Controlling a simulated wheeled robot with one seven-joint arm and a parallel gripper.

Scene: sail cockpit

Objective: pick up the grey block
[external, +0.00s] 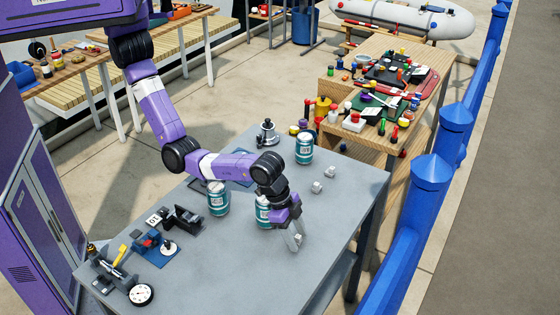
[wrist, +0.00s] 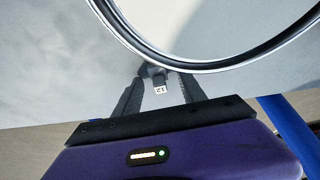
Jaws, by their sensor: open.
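My gripper (external: 297,241) points down near the right front part of the grey table, its jaws open. A small pale grey block (external: 299,239) shows between or just behind its fingers. In the wrist view, my gripper's fingers (wrist: 160,98) stand apart, and a small block with a white face marked "12" (wrist: 160,89) shows between them, partly under a large round rim. Two more small light grey blocks (external: 316,187) and (external: 331,172) lie farther back on the table. Which one the task means cannot be told.
A teal-and-white can (external: 263,212) stands right beside my gripper; its round rim (wrist: 210,66) likely fills the top of the wrist view. Two similar cans (external: 218,200) and (external: 304,149) stand farther off. Tools and a dial (external: 141,293) occupy the left end of the table (external: 250,285).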

